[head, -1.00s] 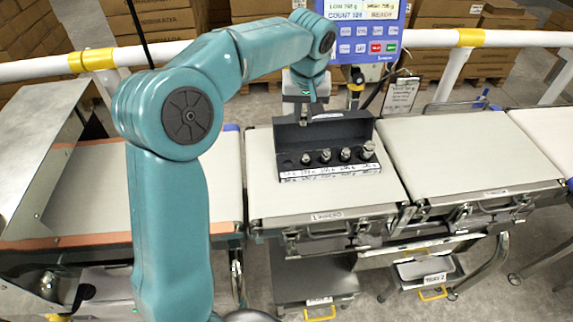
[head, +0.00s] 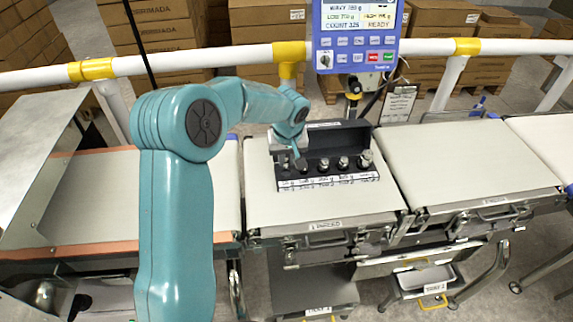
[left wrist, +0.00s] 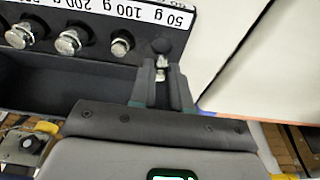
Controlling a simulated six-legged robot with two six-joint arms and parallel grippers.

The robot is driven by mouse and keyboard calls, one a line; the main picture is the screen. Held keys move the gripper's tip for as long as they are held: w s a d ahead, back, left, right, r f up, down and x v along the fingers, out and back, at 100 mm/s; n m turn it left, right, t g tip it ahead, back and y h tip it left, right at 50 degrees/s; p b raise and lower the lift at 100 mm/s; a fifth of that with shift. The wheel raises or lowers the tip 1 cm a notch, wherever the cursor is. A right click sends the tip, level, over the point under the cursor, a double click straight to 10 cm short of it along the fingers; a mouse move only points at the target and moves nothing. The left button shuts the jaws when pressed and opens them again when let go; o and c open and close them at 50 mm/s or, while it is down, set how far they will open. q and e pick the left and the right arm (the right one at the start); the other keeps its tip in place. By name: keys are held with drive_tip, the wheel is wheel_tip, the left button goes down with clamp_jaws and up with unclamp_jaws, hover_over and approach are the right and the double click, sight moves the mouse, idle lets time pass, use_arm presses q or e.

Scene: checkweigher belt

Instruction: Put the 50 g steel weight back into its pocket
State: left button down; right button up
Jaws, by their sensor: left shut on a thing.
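The black weight case (head: 330,182) stands on the belt with its lid up and a white label strip along its front. My left gripper (head: 287,163) is low at the case's left end. In the left wrist view my left gripper (left wrist: 161,85) is shut on the small 50 g steel weight (left wrist: 161,65), whose shiny metal shows between the fingertips. The weight is beside a dark round pocket (left wrist: 165,46) at the 50 g end of the label. I cannot tell whether its base has entered the pocket. My right gripper is not in view.
Several steel weights (head: 343,163) stand in the case's other pockets; the nearest one (left wrist: 122,43) is close beside my fingers. The belt (head: 275,206) in front of the case is clear. A blue checkweigher display (head: 356,35) stands behind, next to a white rail (head: 215,60).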

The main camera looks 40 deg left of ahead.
sight(286, 164)
use_arm(q)
drive_tip(key=shift+s+d+x, duration=0.1)
drive_tip(key=shift+d+x, duration=0.05)
drive_tip(key=shift+x, duration=0.65)
drive_tip(key=shift+s+d+x, duration=0.1)
drive_tip(key=shift+d+x, duration=0.05)
drive_tip(key=shift+x, duration=0.65)
drive_tip(key=shift+f, duration=0.15)
drive_tip(key=shift+f, duration=0.15)
drive_tip(key=c, duration=1.1)
unclamp_jaws()
drive_tip(key=shift+r, duration=0.2)
drive_tip(key=shift+r, duration=0.2)
drive_tip(key=v, duration=1.1)
drive_tip(key=shift+s+r+b, duration=0.15)
drive_tip(key=shift+r+b, duration=0.2)
drive_tip(key=shift+d+f, duration=0.1)
